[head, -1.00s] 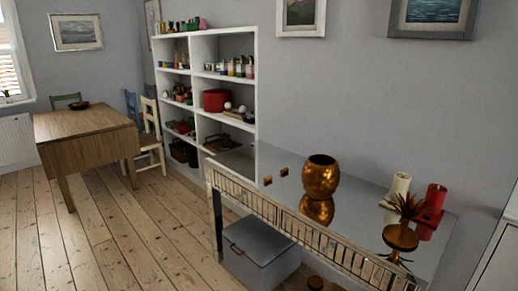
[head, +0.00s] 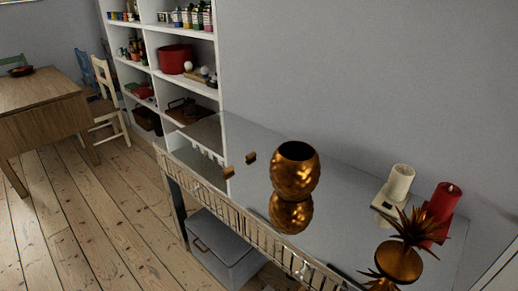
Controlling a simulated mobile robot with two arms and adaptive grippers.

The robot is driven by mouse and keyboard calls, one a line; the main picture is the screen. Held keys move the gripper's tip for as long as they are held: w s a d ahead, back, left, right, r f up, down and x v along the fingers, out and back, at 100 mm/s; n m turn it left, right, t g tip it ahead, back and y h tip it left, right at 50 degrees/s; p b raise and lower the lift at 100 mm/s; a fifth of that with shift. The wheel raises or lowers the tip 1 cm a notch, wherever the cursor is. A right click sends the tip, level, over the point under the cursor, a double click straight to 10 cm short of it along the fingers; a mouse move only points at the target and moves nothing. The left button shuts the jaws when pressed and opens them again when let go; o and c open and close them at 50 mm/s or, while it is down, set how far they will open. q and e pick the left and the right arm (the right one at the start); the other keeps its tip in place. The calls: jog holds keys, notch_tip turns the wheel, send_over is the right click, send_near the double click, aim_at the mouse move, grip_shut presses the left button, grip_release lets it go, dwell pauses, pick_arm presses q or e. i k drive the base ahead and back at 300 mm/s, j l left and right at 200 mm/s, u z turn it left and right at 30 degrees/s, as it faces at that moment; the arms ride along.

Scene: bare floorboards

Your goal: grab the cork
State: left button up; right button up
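A small brown cork-like piece (head: 250,158) lies on the mirror-like top of the long console table (head: 330,180), left of the copper vase. A second small brown piece (head: 228,172) shows just to its lower left. I cannot tell whether it is another cork or a reflection. Neither of my grippers is in the head view.
The round copper vase (head: 295,172) stands on the table, mirrored below. A white candle (head: 399,182), a red candle (head: 440,205) and a copper pineapple-like ornament (head: 400,262) stand to the right. A grey box (head: 222,250) is underneath. Floorboards (head: 95,220) at left are clear.

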aim_at(251, 155)
jog(key=i+j+z, duration=0.1)
jog(key=z, duration=0.25)
jog(key=i+j+z, duration=0.1)
jog(key=j+z, duration=0.25)
jog(key=i+j+z, duration=0.1)
jog(key=z, duration=0.25)
